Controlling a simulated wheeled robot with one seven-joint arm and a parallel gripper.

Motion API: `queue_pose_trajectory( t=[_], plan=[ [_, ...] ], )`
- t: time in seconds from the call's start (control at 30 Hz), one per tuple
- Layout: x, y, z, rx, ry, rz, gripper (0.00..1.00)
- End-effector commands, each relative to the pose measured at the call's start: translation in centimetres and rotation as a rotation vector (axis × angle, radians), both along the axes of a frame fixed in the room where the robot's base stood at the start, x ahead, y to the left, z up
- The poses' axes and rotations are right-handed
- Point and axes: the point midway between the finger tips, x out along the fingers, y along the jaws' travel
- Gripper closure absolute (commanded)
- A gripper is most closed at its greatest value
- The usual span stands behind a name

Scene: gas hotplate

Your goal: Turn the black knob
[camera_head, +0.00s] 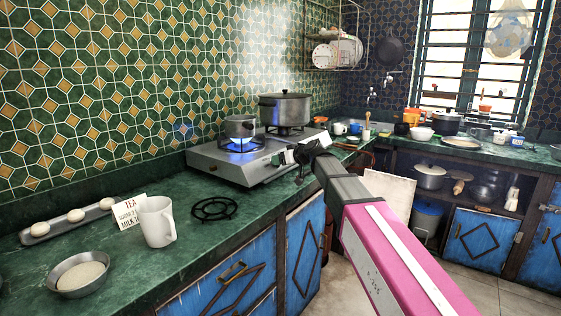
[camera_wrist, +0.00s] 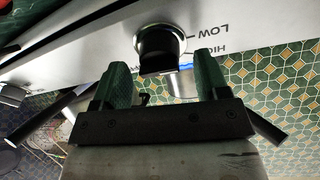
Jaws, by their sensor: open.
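The black knob (camera_wrist: 160,50) sits on a round silver base on the hotplate's metal front panel, beside the printed words LOW and HIGH. In the wrist view my gripper (camera_wrist: 161,72) is open, with one green finger on each side of the knob's near end. I cannot tell whether either finger touches it. In the head view my gripper (camera_head: 297,154) is at the front edge of the silver gas hotplate (camera_head: 213,158), and the knob cannot be made out clearly. A blue flame burns under a small pot (camera_head: 240,124) on the left burner.
A large lidded pot (camera_head: 285,108) stands on the right burner. A white mug (camera_head: 157,222), a TEA card (camera_head: 128,211), a metal bowl (camera_head: 80,274) and a black burner grate (camera_head: 214,208) lie on the green counter at left. Blue cabinets (camera_head: 235,280) are below.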

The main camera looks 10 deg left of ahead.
Motion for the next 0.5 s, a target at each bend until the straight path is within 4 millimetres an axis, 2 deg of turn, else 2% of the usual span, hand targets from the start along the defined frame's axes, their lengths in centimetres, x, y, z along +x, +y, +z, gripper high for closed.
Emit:
queue_pose_trajectory(
  t=[0.17, 0.43, 0.47, 0.5],
  plan=[
    [0.51, 0.91, -0.43, 0.000, 0.000, 0.000, 0.32],
    [0.50, 0.98, -0.47, 0.000, 0.000, -0.001, 0.32],
    [0.51, 0.97, -0.47, 0.000, 0.000, -0.001, 0.35],
    [0.50, 0.98, -0.47, 0.000, 0.000, -0.001, 0.48]
  ],
)
